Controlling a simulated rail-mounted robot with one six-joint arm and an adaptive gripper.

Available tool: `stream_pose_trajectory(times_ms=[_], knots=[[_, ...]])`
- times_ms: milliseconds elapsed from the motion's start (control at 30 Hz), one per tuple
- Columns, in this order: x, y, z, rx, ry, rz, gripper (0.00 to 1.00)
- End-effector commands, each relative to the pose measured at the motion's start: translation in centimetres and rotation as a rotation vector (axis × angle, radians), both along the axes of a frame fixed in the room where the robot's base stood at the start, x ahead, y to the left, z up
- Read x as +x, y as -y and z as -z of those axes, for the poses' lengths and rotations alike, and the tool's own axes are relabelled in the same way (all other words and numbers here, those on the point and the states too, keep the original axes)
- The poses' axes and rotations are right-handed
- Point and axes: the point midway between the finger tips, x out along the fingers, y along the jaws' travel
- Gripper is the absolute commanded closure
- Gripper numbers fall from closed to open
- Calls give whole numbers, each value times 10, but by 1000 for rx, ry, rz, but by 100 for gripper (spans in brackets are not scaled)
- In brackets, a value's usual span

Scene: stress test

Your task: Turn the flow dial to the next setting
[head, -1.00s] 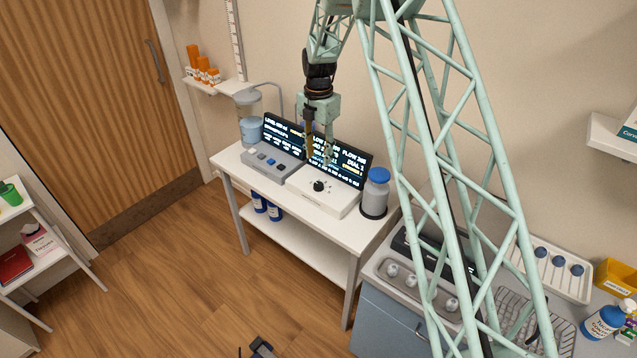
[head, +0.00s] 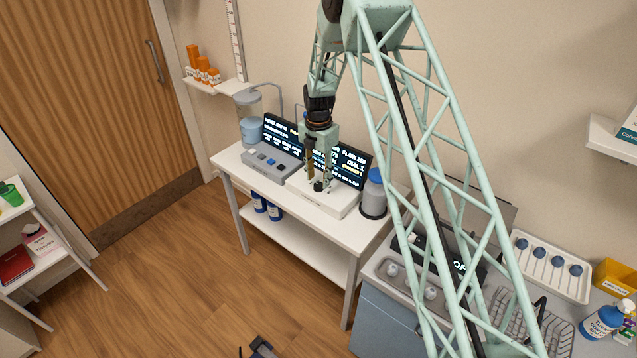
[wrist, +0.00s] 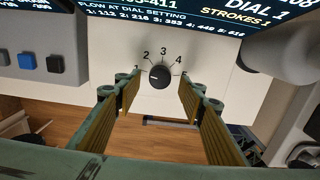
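The flow dial is a black round knob (wrist: 160,76) on a white box (head: 330,203). In the wrist view, numerals stand in an arc above it; 1, 2, 3 and 4 are readable. A light pointer mark on the knob faces left. The knob also shows in the head view (head: 318,186), just under my gripper. My gripper (wrist: 155,95) is open, its two tan-padded fingers on either side of the knob with gaps. Contact is not visible. The display (wrist: 190,12) behind reads "DIAL 1" and lists flow by dial setting.
A grey button box (head: 270,162) stands left of the dial box on the white table (head: 300,230). A blue-capped grey bottle (head: 374,195) stands close on the right. A jar (head: 250,125) stands at the back left. The display rises just behind the dial.

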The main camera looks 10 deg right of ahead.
Motion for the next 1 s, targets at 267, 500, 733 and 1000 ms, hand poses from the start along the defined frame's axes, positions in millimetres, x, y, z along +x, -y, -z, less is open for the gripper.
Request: stream_pose_trajectory(times_ms=[267,500,733,1000], knots=[[0,0,22,0,0,0,63],[0,0,28,0,0,0,63],[0,0,28,0,0,0,63],[0,0,28,0,0,0,87]])
